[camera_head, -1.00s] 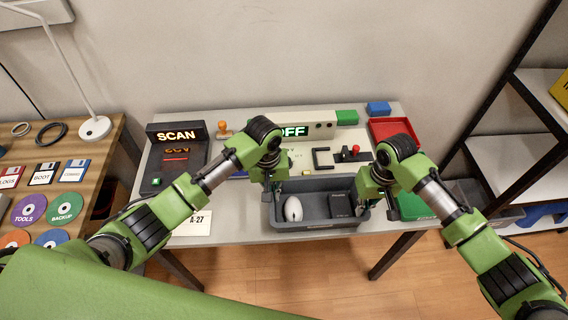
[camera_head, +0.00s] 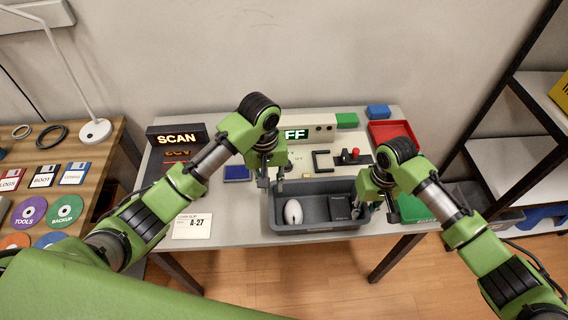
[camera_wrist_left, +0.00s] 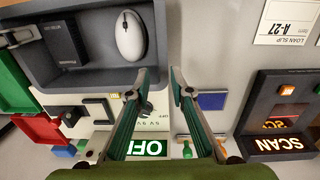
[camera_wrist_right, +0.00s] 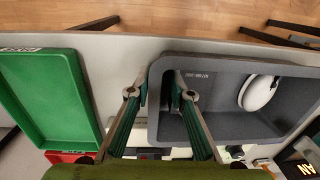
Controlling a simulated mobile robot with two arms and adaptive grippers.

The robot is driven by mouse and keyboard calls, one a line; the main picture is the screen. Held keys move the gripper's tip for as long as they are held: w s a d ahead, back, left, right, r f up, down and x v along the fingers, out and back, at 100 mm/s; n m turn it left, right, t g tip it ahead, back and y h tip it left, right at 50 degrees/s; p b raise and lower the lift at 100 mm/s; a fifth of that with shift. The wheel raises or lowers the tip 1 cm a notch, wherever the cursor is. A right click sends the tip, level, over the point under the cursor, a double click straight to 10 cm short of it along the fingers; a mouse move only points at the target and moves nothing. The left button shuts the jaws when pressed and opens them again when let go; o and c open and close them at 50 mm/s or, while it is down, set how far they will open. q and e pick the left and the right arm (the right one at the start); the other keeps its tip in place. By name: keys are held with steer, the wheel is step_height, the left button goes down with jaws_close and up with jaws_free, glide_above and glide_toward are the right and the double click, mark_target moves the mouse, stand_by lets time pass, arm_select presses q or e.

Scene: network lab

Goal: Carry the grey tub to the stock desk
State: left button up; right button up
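The grey tub (camera_head: 318,231) sits at the front edge of the grey desk (camera_head: 237,234), holding a white mouse (camera_head: 293,212) and a dark box (camera_head: 341,207). My left gripper (camera_head: 271,184) is open above the tub's left end; in the left wrist view its fingers (camera_wrist_left: 164,78) are apart, near the tub's wall. My right gripper (camera_head: 374,212) is open at the tub's right end; in the right wrist view its fingers (camera_wrist_right: 161,90) stand on either side of the end wall, with no clear grip on it. Which desk is the stock desk, I cannot tell.
A scan unit (camera_head: 178,138), a loan slip card (camera_head: 192,226), a green tray (camera_head: 415,208) and a red tray (camera_head: 392,129) share the desk. A wooden table (camera_head: 100,160) with discs and floppies is at left; shelves (camera_head: 510,140) stand at right.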

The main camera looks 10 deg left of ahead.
steer(key=shift+s+f, duration=0.1)
steer(key=shift+r, duration=0.2)
arm_select(q)
steer(key=shift+r, duration=0.45)
arm_select(e)
step_height(320, 180, up, 12)
steer(key=shift+w+d, duration=0.2)
steer(key=shift+d, duration=0.15)
steer(key=shift+f, duration=0.15)
